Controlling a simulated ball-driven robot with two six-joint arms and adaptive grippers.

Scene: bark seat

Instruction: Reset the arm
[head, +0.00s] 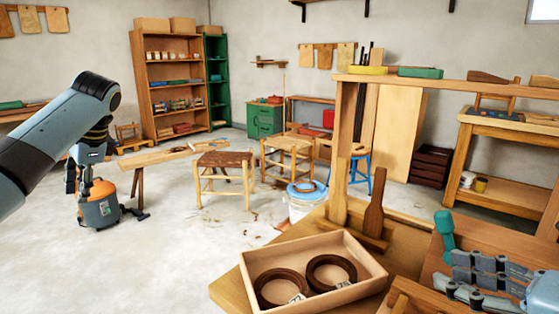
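My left arm (55,135) comes in from the left edge and bends down at its end. My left gripper (79,185) hangs in the air pointing down, its two dark fingers apart with nothing seen between them. It overlaps an orange and grey vacuum (101,210) that stands on the floor behind it. My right gripper (455,277) is low at the right, over the workbench (232,293), pointing left. Its fingers lie close together in this view, and I cannot tell whether they are shut. A teal-ended tool (445,228) shows beside its fingertips; I cannot tell whether they touch.
A wooden tray (317,244) with two dark bark coils (330,272) sits on the workbench, left of my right gripper. A wooden rack (340,130) rises behind it. A woven-seat stool (224,160), a long bench (165,154) and a bucket (303,205) stand on the floor.

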